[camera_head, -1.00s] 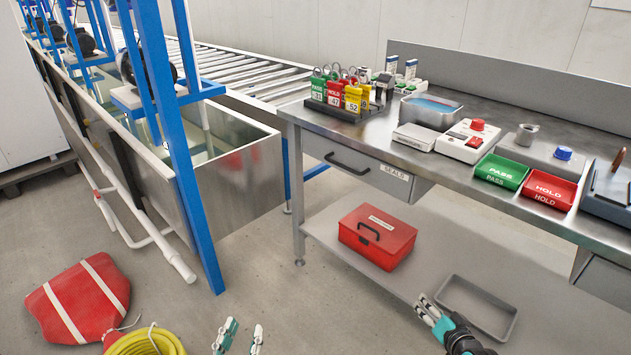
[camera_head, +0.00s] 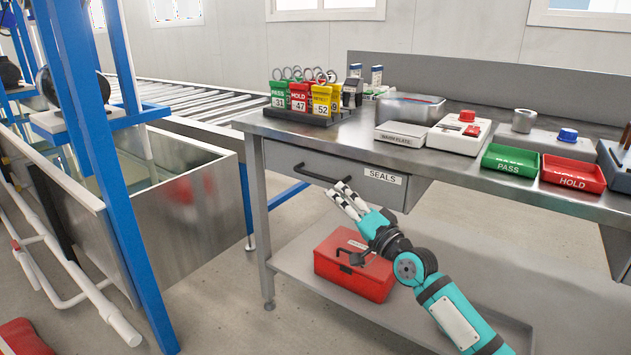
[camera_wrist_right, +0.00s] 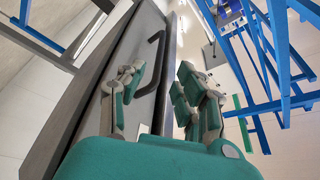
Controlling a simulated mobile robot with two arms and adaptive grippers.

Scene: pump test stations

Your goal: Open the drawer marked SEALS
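The drawer marked SEALS (camera_head: 285,161) is a grey steel drawer under the left end of the bench, and it is shut. Its white SEALS label (camera_head: 383,177) is on the right of its front. The dark bar handle (camera_head: 315,173) is left of the label. My right gripper (camera_head: 346,200) is in front of the drawer, just below and right of the handle. In the right wrist view the handle (camera_wrist_right: 153,62) shows ahead, between the spread fingers of the right gripper (camera_wrist_right: 160,92), apart from them. The gripper is empty. My left gripper is out of view.
A red toolbox (camera_head: 340,280) stands on the lower shelf (camera_head: 300,290), beneath my right arm. Tags on a rack (camera_head: 305,115), a metal tray (camera_head: 410,110) and PASS (camera_head: 510,163) and HOLD (camera_head: 573,175) bins stand on the bench. A blue frame post (camera_head: 110,190) rises at left.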

